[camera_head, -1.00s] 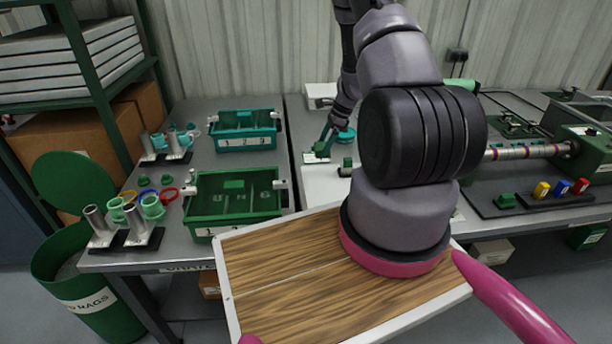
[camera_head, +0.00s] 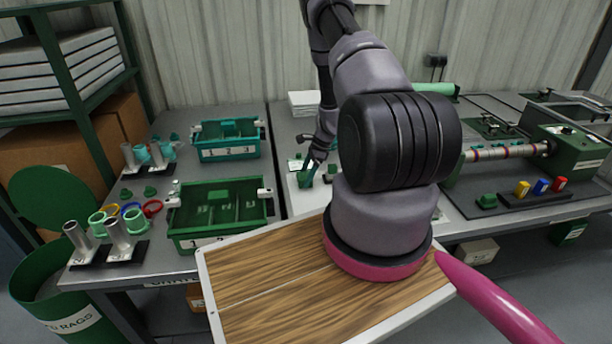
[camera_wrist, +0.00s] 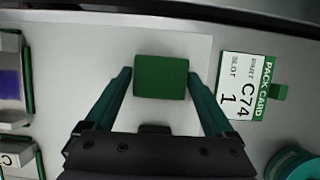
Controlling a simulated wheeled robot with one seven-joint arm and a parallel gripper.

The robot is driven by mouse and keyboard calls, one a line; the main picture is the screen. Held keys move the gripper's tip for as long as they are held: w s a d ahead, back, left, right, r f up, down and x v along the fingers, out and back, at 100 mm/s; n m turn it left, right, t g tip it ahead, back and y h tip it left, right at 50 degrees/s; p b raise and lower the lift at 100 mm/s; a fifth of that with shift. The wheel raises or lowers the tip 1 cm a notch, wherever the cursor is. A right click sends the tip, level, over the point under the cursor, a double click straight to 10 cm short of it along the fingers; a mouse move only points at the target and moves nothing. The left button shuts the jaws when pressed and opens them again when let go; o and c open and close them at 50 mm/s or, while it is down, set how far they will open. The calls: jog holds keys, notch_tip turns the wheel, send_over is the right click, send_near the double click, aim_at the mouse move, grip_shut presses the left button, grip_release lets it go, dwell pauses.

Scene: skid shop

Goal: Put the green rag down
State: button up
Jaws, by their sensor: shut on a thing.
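The green rag (camera_wrist: 162,77) shows in the wrist view as a small, dark green, block-like pad. My gripper (camera_wrist: 160,84) has one teal finger on each side of it and is shut on it. A pale white sheet or board lies under the rag; I cannot tell whether the rag touches it. In the head view my gripper (camera_head: 307,176) is low over the white area at the back middle of the bench, small and partly hidden by my arm.
A white pack card (camera_wrist: 243,86) lies right of the rag. A round teal thing (camera_wrist: 294,164) is at the lower right. A green divided bin (camera_head: 222,213) and a teal bin (camera_head: 227,139) stand left on the bench. A green rags can (camera_head: 62,295) stands at the front left.

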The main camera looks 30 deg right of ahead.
jog(key=shift+f, duration=0.1)
jog(key=o, duration=1.5)
jog(key=v, duration=1.2)
jog(key=s+a+r+n+t, duration=0.15)
jog(key=a+r+n, duration=0.35)
jog(key=r, duration=1)
jog(key=s+a+r+n+t, duration=0.15)
jog(key=a+r, duration=0.55)
jog(key=r, duration=0.7)
jog(key=s+a+r+n+t, duration=0.1)
jog(key=s+a+r+n, duration=0.1)
jog(key=s+r, duration=0.3)
jog(key=s+a+r+n+t+h, duration=0.1)
jog(key=s+a+r+n, duration=0.2)
jog(key=s, duration=0.7)
jog(key=s+a+r+n+t+h, duration=0.1)
jog(key=s+a+r+n, duration=0.2)
jog(key=s+r+n, duration=0.2)
jog(key=shift+s+a+r+n, duration=0.1)
jog(key=shift+s+r+n, duration=0.1)
jog(key=shift+s+r, duration=0.6)
jog(key=shift+s+a+r+n, duration=0.15)
jog(key=shift+s+r, duration=0.45)
jog(key=shift+r, duration=0.35)
